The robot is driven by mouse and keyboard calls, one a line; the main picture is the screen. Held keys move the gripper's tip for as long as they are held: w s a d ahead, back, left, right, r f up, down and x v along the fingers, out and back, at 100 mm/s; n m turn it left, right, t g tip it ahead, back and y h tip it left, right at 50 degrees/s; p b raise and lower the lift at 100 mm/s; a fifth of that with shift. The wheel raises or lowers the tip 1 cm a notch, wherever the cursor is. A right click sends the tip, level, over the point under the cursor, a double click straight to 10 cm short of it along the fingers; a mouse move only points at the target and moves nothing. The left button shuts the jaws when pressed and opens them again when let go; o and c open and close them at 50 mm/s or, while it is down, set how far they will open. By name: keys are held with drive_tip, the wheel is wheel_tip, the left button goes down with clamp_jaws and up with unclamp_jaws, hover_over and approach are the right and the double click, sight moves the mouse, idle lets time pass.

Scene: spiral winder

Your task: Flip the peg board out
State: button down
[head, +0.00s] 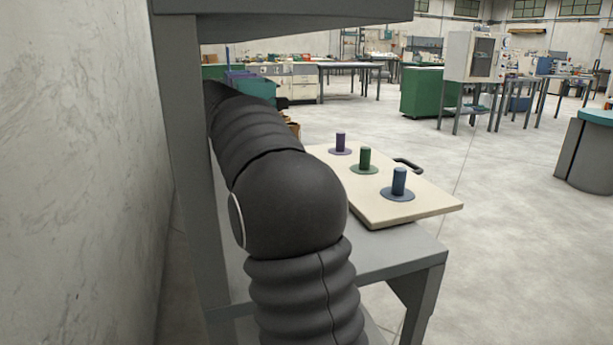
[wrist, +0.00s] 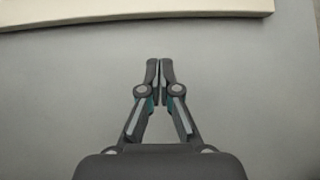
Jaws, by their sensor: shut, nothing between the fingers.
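The peg board (head: 408,207) is a cream slab lying flat on a grey bench, reaching past the bench's right edge in the head view. Three pegs stand upright on it, each with a round base: purple (head: 340,142), green (head: 365,158) and blue (head: 399,181). A dark handle (head: 408,164) is at its right edge. In the wrist view a cream edge of the board (wrist: 140,14) crosses the top. My gripper (wrist: 160,64) is shut and empty over the bare grey surface, apart from that edge. My arm hides the gripper in the head view.
The grey bench (head: 402,250) has an upright post (head: 190,150) at left and an overhead shelf (head: 290,10). A pale wall (head: 75,170) stands close on the left. A teal bin (head: 257,90) is behind my arm. The floor (head: 520,250) right of the board is clear.

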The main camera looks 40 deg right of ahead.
drive_tip(key=shift+v, duration=1.4)
drive_tip(key=shift+d, duration=0.1)
